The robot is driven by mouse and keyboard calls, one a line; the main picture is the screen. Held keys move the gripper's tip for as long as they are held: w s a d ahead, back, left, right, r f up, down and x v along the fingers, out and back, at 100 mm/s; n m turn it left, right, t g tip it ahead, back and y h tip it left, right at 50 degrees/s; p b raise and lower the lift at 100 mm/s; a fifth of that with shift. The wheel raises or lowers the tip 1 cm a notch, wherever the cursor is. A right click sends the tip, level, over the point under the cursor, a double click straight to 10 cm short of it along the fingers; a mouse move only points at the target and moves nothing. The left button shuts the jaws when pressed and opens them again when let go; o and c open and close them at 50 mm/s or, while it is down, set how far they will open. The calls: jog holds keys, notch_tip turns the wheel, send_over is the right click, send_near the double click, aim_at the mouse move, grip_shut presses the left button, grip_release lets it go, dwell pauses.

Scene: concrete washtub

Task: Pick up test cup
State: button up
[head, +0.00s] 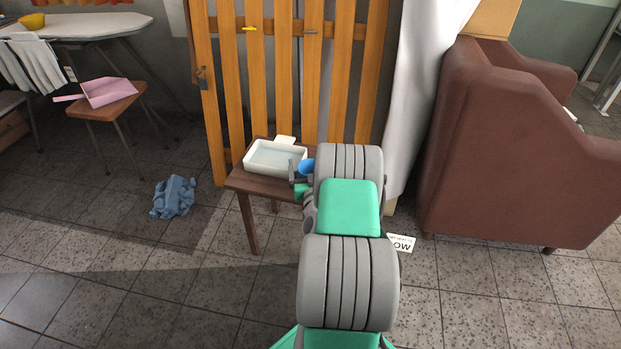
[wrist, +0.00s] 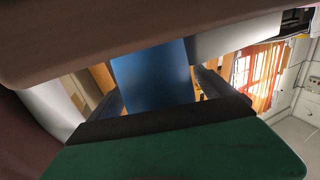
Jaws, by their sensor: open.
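A blue object, apparently the test cup (head: 307,166), shows beside the white basin, partly hidden behind my arm. In the wrist view the blue cup (wrist: 152,76) is large and close. It appears between the two dark fingers of my gripper (wrist: 158,90). In the head view my gripper (head: 298,172) is at the right side of the small table, right at the cup and largely covered by my arm. The gripper is open. Whether the fingers touch the cup cannot be seen.
A white basin (head: 273,158) of water stands on a small brown table (head: 246,182) against a slatted wooden screen (head: 283,70). A white curtain (head: 415,80) and brown armchair (head: 490,150) are to the right. A crumpled blue cloth (head: 174,197) lies on the floor.

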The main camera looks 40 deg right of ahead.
jog(key=shift+c, duration=0.3)
jog(key=c, duration=1.3)
jog(key=shift+r, duration=0.1)
